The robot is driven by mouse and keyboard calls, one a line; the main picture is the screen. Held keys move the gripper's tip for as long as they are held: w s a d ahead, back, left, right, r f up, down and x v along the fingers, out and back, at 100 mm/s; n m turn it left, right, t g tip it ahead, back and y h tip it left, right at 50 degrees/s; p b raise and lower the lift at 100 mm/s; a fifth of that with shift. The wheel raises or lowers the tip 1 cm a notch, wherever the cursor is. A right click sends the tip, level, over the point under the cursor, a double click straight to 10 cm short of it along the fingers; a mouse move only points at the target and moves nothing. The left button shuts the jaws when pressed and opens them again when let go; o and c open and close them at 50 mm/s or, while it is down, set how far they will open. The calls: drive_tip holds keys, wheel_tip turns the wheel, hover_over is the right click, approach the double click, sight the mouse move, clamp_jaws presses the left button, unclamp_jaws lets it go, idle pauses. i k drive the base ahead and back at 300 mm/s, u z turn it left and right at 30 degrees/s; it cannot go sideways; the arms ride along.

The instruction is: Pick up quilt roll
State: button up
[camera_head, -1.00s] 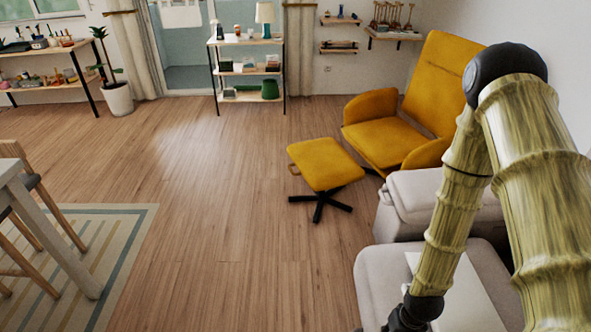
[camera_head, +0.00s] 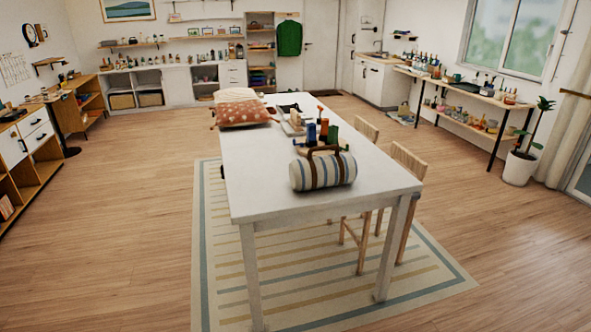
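A quilt roll (camera_head: 323,173), striped in white, blue and tan with a brown strap handle, lies on its side on the near end of a long white table (camera_head: 262,192). It is in the middle of the head view, with its handle on top. Nothing touches it from the front. My gripper is not in view, and no part of my arm shows.
Behind the roll stand several coloured bottles (camera_head: 328,131). A patterned orange cushion (camera_head: 241,107) lies farther back. Wooden chairs (camera_head: 408,172) stand on the table's right. A striped rug (camera_head: 222,268) lies underneath. The floor at left and front is clear.

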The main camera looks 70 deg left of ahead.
sight(309, 172)
drive_tip(key=u, duration=2.15)
